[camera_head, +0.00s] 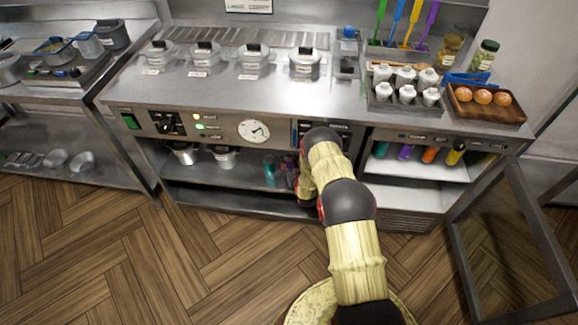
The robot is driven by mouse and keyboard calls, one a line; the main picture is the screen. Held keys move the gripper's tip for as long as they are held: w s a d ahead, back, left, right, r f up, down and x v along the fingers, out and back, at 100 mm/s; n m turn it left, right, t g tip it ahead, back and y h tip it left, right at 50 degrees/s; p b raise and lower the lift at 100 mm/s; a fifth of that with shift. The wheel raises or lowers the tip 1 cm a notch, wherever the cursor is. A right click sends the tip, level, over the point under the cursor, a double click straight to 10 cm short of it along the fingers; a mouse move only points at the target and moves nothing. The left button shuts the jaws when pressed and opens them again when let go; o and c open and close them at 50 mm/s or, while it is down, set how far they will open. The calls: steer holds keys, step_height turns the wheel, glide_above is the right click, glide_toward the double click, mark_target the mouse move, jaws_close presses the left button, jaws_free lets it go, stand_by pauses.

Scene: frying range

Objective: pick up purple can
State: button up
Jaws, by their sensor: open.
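Another purple cylinder (405,152) lies or stands in the right compartment, between teal and orange ones. My gripper (303,194) is at the lower shelf opening, just right of and nearer than the purple item by the teal one. It is open, its fingers small, dark and mostly hidden by my wrist. I cannot make out anything between them.
A teal item (269,168) and metal pots (224,157) share the lower shelf (235,176). The counter edge overhangs it. An open glass door (510,245) stands at the right. Several lidded containers and a wooden tray of round items (513,113) are on the counter.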

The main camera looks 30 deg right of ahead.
steer(key=shift+b+x, duration=0.3)
steer(key=shift+x, duration=0.95)
steer(key=c, duration=0.3)
steer(key=c, duration=0.8)
steer(key=shift+o, duration=0.2)
